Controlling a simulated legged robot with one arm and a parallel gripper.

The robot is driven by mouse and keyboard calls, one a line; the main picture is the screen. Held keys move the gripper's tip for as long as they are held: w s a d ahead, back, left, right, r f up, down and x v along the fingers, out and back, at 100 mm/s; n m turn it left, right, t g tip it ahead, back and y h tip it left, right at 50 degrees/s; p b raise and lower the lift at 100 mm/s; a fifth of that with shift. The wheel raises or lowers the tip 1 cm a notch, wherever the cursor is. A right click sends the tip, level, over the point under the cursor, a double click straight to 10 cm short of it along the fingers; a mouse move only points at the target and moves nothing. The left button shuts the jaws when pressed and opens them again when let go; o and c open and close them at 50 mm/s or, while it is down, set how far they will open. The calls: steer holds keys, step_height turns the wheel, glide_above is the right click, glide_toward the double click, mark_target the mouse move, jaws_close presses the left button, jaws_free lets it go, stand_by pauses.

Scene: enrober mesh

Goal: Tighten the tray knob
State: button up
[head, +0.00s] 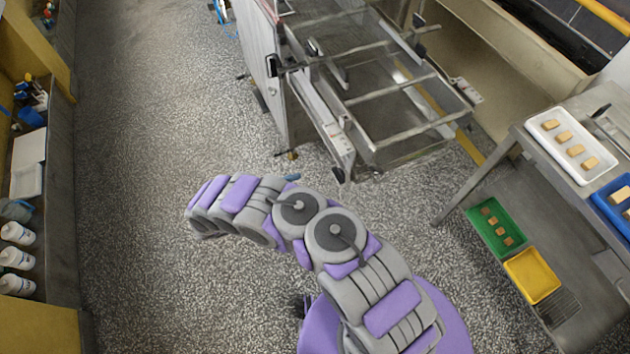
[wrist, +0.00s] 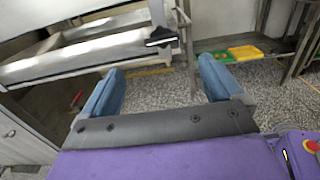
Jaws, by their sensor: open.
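In the wrist view, a black knob (wrist: 161,37) sits at the right end of a pale metal rail on the machine's frame. My gripper (wrist: 163,80) is open and empty. Its two blue fingers stand wide apart, with the knob above and beyond the gap, apart from both. In the head view, the machine's open tray frame (head: 400,137) carries several dark knobs, one at the left (head: 272,65) and one at the lower front corner (head: 340,175). I cannot tell which matches the wrist view's knob. In the head view my arm mostly hides the gripper.
A metal table (head: 560,150) at right holds a white tray (head: 571,145) and a blue tray (head: 615,205). Its lower shelf holds a green tray (head: 496,228) and a yellow tray (head: 532,275). Shelving (head: 45,225) stands at left. The speckled floor (head: 160,120) between is clear.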

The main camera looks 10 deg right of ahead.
steer(key=v, duration=0.4)
steer(key=shift+s+a, duration=0.1)
steer(key=shift+a, duration=0.05)
stand_by(0.5)
